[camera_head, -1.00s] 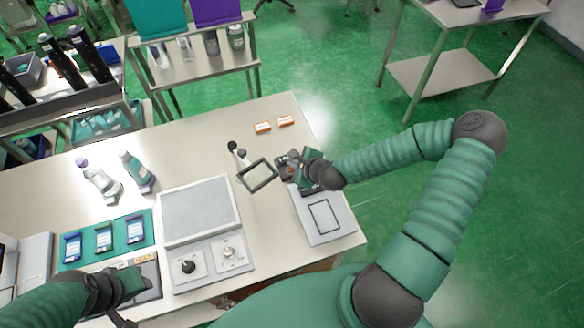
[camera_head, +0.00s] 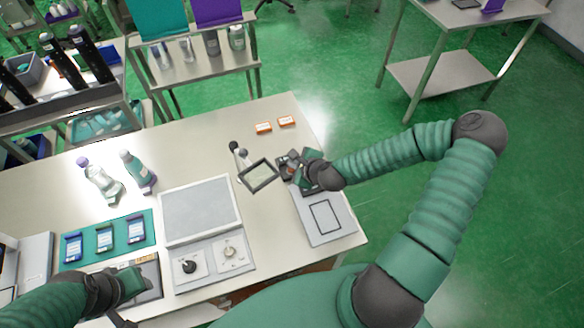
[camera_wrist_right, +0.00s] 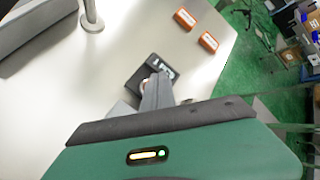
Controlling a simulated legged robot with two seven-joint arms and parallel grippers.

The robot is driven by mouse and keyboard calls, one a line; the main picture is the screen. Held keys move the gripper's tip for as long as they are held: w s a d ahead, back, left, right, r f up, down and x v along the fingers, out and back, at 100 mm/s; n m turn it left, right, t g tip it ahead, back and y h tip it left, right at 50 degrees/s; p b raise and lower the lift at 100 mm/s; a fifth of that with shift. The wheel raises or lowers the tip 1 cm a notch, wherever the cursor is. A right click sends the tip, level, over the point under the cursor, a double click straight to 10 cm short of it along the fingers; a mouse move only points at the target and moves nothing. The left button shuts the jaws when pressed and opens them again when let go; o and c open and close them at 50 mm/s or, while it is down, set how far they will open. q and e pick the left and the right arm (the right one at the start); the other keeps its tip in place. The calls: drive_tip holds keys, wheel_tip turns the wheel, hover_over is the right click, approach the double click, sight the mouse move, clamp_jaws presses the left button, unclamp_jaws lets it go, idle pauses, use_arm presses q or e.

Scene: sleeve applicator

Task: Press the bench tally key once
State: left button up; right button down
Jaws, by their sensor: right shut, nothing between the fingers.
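A small dark tally unit (camera_wrist_right: 142,72) with pale markings lies on the bench in the right wrist view. It also shows in the head view (camera_head: 285,163), just left of my right gripper (camera_head: 297,172). In the right wrist view my right gripper (camera_wrist_right: 155,82) is shut and empty, its tips over the near part of the unit. The key is mostly hidden by the fingers, and I cannot tell whether they touch it. My left gripper (camera_head: 132,284) is over the front left of the bench; its fingers are not clear.
A framed screen on a stand (camera_head: 258,175) is close left of my right gripper. A grey plate (camera_head: 325,217) lies in front of it. Two orange boxes (camera_head: 264,128) (camera_head: 287,121) sit behind. A large panel with knobs (camera_head: 208,258) and bottles (camera_head: 138,170) stand left.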

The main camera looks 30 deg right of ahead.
drive_tip(key=shift+a+r, duration=0.1)
drive_tip(key=shift+a, duration=0.1)
drive_tip(key=shift+d, duration=0.1)
drive_tip(key=shift+d+f, duration=0.1)
drive_tip(key=shift+f, duration=0.35)
idle(0.3)
drive_tip(key=shift+f+b, duration=0.35)
drive_tip(key=shift+b, duration=0.05)
idle(0.3)
drive_tip(key=shift+r+p, duration=0.85)
drive_tip(key=shift+p, duration=0.05)
